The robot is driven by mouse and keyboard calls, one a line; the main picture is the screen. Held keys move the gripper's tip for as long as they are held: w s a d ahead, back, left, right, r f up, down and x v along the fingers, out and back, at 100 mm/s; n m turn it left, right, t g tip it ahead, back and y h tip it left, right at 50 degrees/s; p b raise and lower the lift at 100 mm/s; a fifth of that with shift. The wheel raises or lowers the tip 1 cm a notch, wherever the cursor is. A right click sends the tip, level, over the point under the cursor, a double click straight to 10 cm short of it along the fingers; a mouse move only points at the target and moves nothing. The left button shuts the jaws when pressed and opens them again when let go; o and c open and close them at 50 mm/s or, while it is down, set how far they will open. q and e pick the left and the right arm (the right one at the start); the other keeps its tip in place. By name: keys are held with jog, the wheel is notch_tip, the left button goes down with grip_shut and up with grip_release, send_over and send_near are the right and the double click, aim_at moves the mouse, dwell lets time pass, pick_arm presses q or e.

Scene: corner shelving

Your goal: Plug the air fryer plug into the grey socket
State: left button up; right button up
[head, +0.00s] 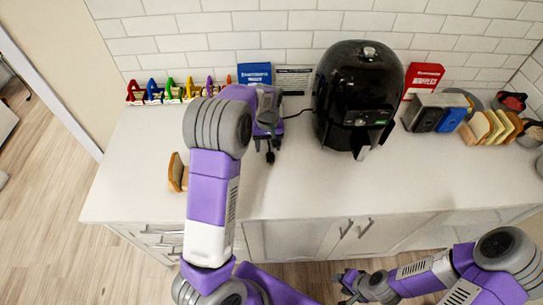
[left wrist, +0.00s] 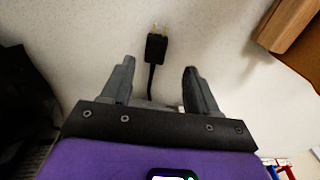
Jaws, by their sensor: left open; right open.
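The black air fryer (head: 352,85) stands at the back of the white counter. Its black cord (head: 298,114) runs left toward my left gripper. The black plug (left wrist: 157,47), with two brass prongs, lies on the counter in the left wrist view. It is just beyond and between the fingertips of my left gripper (left wrist: 158,75), which is open; the cord trails back between the fingers. In the head view my left gripper (head: 270,155) points down at the counter and hides the plug. My right gripper (head: 345,282) is open and empty, low in front of the cabinets.
A bread slice or wooden piece (head: 178,172) is left of my left arm. Colored racks (head: 165,92), a blue box (head: 255,73) and a grey-white panel (head: 293,79) are along the wall. A toaster (head: 436,112) stands right of the fryer. The front right counter is clear.

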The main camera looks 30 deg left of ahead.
aim_at(270, 154)
pick_arm(q)
jog(key=f, duration=0.4)
jog(key=shift+w+d+f, duration=0.2)
jog(key=shift+d, duration=0.05)
jog(key=shift+c, duration=0.4)
grip_shut()
